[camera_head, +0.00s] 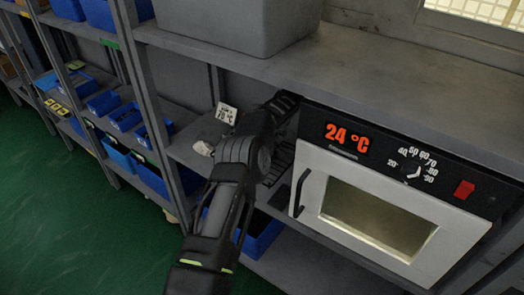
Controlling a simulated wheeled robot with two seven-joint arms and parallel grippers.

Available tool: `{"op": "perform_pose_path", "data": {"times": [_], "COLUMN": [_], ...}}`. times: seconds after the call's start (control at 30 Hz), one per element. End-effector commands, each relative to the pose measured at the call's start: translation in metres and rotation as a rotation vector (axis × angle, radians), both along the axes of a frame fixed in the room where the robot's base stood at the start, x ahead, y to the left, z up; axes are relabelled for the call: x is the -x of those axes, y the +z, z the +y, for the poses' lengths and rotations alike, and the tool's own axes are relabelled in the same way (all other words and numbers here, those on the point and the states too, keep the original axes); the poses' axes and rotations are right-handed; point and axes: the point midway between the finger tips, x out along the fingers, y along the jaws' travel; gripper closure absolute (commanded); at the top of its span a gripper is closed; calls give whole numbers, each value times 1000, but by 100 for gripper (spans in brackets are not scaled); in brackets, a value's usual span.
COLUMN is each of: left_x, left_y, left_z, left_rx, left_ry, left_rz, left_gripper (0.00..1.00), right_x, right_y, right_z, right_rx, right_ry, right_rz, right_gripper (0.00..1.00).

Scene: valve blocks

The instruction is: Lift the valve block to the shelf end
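One arm of mine rises from the bottom edge, left of centre, and I take it to be my left. Its dark far end, where the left gripper (286,103) is, lies against the left end of the oven, over the middle shelf. The fingers are dark and partly hidden, so I cannot tell whether they are open or hold anything. A small whitish object (203,148) lies on the middle shelf (184,152), left of my arm. It is too small to tell if it is the valve block. No clear valve block shows elsewhere. My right gripper is not in view.
A white-fronted oven (395,215) reading 24 °C fills the right. A small marked card (226,113) stands on the shelf behind my arm. A grey bin (240,25) sits on the upper shelf (400,85), whose right part is bare. Blue bins (168,182) fill lower shelves at left.

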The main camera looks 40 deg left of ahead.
Motion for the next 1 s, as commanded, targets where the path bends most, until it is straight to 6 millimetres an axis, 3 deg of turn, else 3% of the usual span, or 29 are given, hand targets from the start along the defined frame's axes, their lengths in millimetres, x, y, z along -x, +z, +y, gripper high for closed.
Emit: {"op": "perform_pose_path", "data": {"times": [0.3,1.0], "left_x": [3,5], "left_y": [-6,-8], "left_z": [-1,-1], "left_rx": [4,6], "left_ry": [0,1], "left_rz": [11,18], "left_gripper": [23,80], "right_x": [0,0], "right_y": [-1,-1], "right_z": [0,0], "right_rx": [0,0], "right_ry": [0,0], "right_rz": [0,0], "right_gripper": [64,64]}}
